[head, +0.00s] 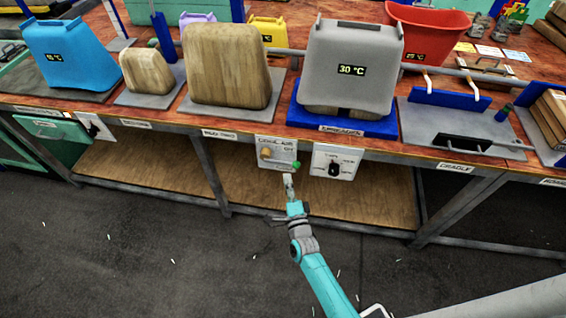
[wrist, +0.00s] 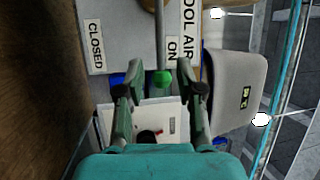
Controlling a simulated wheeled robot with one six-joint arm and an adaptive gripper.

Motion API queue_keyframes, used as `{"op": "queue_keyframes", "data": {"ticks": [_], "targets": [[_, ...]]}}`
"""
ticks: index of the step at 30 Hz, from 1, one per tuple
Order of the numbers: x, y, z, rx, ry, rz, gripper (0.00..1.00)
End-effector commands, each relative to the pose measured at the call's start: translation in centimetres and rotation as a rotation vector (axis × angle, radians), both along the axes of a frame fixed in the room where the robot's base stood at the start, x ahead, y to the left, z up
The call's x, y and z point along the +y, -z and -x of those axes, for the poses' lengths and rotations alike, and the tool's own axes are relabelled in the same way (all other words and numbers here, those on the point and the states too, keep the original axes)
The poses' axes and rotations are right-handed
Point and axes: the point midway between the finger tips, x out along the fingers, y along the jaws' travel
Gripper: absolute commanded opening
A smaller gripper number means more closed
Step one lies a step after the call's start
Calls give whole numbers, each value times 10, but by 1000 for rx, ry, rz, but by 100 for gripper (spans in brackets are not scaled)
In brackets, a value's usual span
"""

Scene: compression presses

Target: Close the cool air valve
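The cool air valve is on a pale panel (head: 276,146) fixed to the front of the workbench. Its round tan hub (head: 266,153) is at the left, and its lever ends in a green knob (head: 297,164) at the right. In the wrist view the lever's rod runs beside the ON label (wrist: 172,49), with the green knob (wrist: 163,78) at its end. The CLOSED label (wrist: 95,47) lies away from the lever. My gripper (head: 289,178) is just below the panel. In the wrist view my gripper (wrist: 162,92) is open, with the knob in line between its fingers; contact is not visible.
A second panel with a black knob (head: 334,169) is just right of the valve. Above, a grey block reading 30 °C (head: 351,60) stands on a blue base. The table front edge overhangs the panels; a wooden shelf (head: 315,198) lies below.

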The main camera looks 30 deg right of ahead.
Motion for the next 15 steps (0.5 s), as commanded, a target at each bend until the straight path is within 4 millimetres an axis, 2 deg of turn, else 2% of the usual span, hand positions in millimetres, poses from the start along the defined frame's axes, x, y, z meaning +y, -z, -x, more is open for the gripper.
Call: {"op": "queue_keyframes", "data": {"ticks": [6, 15], "targets": [[-9, -8, -39, -2, 0, 1, 37], [-16, -14, -71, 1, -1, 2, 37]]}}
